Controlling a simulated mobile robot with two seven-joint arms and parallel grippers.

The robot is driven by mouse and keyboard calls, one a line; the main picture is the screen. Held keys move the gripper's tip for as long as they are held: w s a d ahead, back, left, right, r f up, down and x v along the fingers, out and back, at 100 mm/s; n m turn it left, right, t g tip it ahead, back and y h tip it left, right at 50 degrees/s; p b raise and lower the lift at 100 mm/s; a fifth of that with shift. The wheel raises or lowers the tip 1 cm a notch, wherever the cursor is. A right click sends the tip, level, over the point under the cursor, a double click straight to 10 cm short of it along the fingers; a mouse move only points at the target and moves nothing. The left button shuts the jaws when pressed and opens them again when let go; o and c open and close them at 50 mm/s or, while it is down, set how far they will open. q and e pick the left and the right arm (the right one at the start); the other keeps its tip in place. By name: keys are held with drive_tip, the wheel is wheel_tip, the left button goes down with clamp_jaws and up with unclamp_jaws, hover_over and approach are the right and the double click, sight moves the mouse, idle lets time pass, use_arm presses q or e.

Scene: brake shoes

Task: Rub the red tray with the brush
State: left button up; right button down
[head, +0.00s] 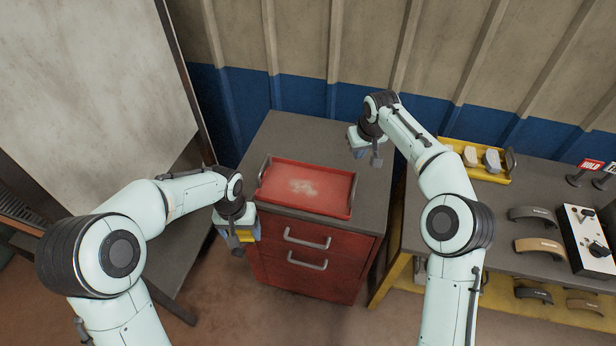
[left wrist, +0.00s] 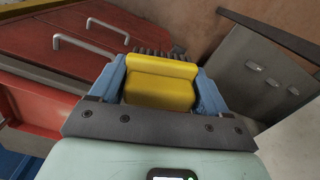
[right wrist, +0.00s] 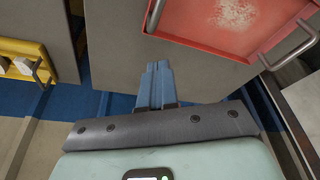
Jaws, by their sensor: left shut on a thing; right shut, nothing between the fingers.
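The red tray (head: 300,205) lies on top of the grey-topped red cabinet, with a handle at each end. A pale, dusty patch (head: 302,186) marks the middle of its floor. My left gripper (head: 240,238) is to the left of the tray, in front of the cabinet's left side. It is shut on the brush (left wrist: 160,85), whose yellow body sits between the blue fingers with dark bristles at its far edge. My right gripper (right wrist: 157,85) is shut and empty, behind the tray's right end near the back wall; in the head view its fingers are partly hidden.
The red cabinet (head: 300,272) has drawers with metal handles. At right, a workbench holds a yellow tray (head: 460,148) with pale pieces, curved brake shoes (head: 540,247), a control box (head: 582,236) and a red HOLD sign (head: 590,165). A grey panel stands at left.

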sight(356, 174)
use_arm(q)
drive_tip(key=shift+s+f, duration=0.4)
drive_tip(key=shift+s, duration=0.1)
use_arm(e)
drive_tip(key=shift+s+f, duration=0.3)
drive_tip(key=shift+f, duration=0.35)
drive_tip(key=shift+f+b, duration=0.9)
drive_tip(key=shift+f, duration=0.95)
use_arm(q)
drive_tip(key=shift+s+f, duration=0.4)
drive_tip(key=shift+f, duration=0.2)
drive_tip(key=shift+s+f, duration=0.4)
drive_tip(key=shift+f, duration=0.2)
drive_tip(key=shift+w, duration=0.15)
use_arm(e)
drive_tip(key=shift+w, duration=0.1)
use_arm(q)
drive_tip(key=shift+f, duration=0.1)
use_arm(e)
drive_tip(key=shift+f, duration=0.65)
drive_tip(key=shift+r, duration=0.1)
use_arm(q)
drive_tip(key=shift+w+r+p, duration=0.55)
drive_tip(key=shift+r, duration=0.4)
drive_tip(key=shift+w+r+p, duration=0.5)
drive_tip(key=shift+w+r, duration=0.05)
drive_tip(key=shift+r, duration=0.35)
use_arm(e)
drive_tip(key=shift+r, duration=3.05)
drive_tip(key=shift+f, duration=0.1)
